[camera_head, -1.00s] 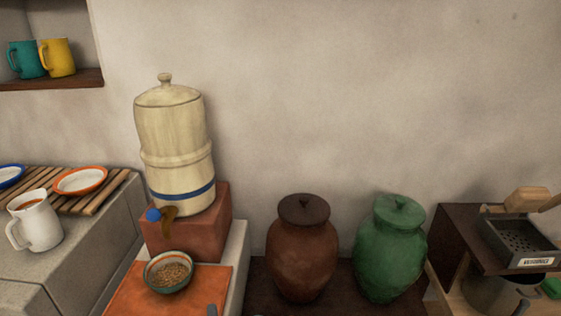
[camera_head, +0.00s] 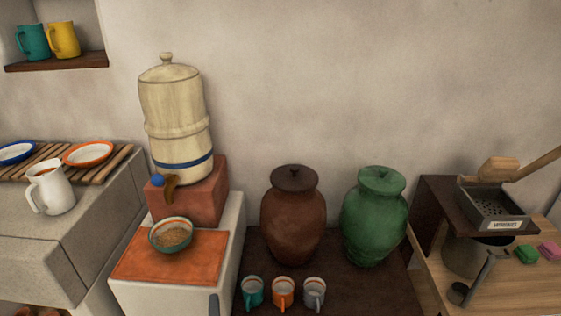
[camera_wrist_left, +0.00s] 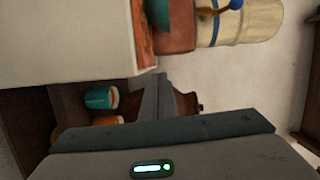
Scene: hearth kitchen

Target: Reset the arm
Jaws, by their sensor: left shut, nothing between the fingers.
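My left gripper (camera_wrist_left: 158,98) is shut and empty in the left wrist view, its two dark fingers together. In the head view only a dark grey tip of it (camera_head: 213,304) shows at the bottom edge, in front of the white block with the orange top. The wrist view is turned on its side. It shows the fingers apart from the white block and near a teal mug (camera_wrist_left: 101,98). My right gripper is in neither view.
Three mugs (camera_head: 283,291) stand on the dark shelf before a brown jar (camera_head: 293,220) and a green jar (camera_head: 374,220). A bowl of grain (camera_head: 171,234) sits on the orange top (camera_head: 190,262) below a cream dispenser (camera_head: 176,120). A white pitcher (camera_head: 55,190) stands left.

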